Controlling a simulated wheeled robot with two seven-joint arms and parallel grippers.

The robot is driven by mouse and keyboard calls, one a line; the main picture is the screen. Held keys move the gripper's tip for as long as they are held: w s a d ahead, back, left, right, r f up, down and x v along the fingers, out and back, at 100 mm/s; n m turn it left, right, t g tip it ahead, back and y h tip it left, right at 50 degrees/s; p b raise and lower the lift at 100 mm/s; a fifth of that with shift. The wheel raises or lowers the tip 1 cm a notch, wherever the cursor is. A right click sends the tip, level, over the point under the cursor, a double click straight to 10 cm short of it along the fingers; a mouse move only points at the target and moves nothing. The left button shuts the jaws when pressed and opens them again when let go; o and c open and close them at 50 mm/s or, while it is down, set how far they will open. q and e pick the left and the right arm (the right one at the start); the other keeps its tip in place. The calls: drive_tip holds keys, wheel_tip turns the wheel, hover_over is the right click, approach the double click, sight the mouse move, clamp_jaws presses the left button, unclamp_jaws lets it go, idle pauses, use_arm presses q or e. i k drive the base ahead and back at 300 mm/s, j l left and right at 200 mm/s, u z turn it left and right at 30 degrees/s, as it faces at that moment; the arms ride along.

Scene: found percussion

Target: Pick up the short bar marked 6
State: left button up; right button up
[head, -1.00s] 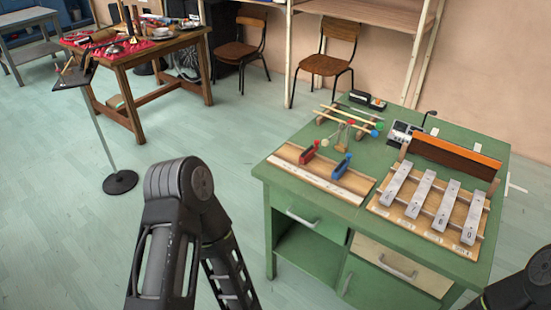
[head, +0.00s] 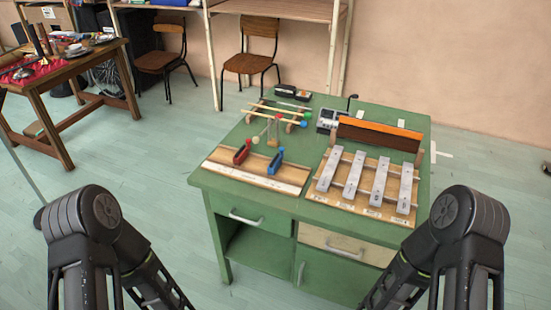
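Several silver metal bars lie side by side on a wooden frame (head: 338,199) at the right of the green table (head: 225,172). They include a leftmost bar (head: 329,169), a bar beside it (head: 354,174) and a rightmost bar (head: 406,187). Small marks on the bars and labels at the frame's front edge are too small to read, so I cannot tell which bar is marked 6. My two arms show at the lower left and lower right, but both grippers are out of view below the picture.
A wooden board (head: 232,173) holds a red block (head: 242,152) and a blue block (head: 270,160). Mallets (head: 277,115) lie behind it. A brown upright panel (head: 378,136) stands behind the bars. Chairs (head: 250,55) and a cluttered wooden table (head: 60,85) are farther back.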

sight(404, 201)
drive_tip(key=i+j, duration=0.1)
drive_tip(key=i, duration=0.6)
drive_tip(key=z, duration=2.55)
drive_tip(key=j, duration=0.1)
